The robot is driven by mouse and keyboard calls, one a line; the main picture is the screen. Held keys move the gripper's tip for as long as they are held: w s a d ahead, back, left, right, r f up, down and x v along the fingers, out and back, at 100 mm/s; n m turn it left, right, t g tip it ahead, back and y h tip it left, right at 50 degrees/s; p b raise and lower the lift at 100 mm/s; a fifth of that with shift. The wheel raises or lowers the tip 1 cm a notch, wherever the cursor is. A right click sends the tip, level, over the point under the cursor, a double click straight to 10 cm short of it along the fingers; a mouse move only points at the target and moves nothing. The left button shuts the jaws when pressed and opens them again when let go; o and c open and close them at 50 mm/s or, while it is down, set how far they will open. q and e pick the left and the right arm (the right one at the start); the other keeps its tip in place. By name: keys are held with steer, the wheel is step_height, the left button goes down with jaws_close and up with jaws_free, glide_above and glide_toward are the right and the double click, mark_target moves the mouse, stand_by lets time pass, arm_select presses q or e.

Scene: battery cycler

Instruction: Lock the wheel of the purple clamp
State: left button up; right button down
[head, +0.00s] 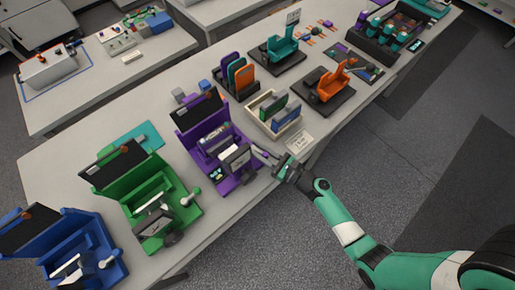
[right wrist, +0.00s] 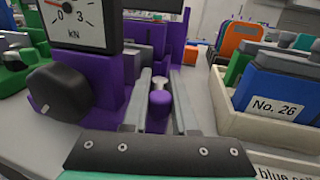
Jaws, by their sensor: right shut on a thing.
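The purple clamp (head: 187,145) stands on the bench, between the green clamp and the card racks. In the right wrist view its gauge (right wrist: 75,20), marked kN, and its black wheel (right wrist: 60,90) are at the left. A small lever with a purple knob (right wrist: 158,112) and a silver stem sits at its right side. My right gripper (head: 262,155) reaches in from the right of the clamp. Its two grey fingers (right wrist: 160,105) are on either side of the purple knob and shut on it. The wheel is beside the left finger, apart from it. My left gripper is not in view.
A green clamp (head: 130,185) and a blue clamp (head: 90,240) stand to the left. Turquoise (head: 283,50) and orange (head: 328,85) devices stand farther along the bench.

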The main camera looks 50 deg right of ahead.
steer(key=h+b, duration=0.1)
steer(key=m+h+b, duration=0.1)
steer(key=b, duration=0.1)
steer(key=shift+a+f+m+h, duration=0.25)
steer(key=shift+a+m+h, duration=0.05)
steer(key=shift+m+h, duration=0.1)
steer(key=shift+r+m+h+b, duration=0.15)
steer(key=shift+m+h+b, duration=0.3)
steer(key=shift+h, duration=0.15)
steer(key=shift+d+r, duration=0.1)
steer(key=shift+r, duration=0.05)
steer(key=c, duration=0.7)
jaws_free()
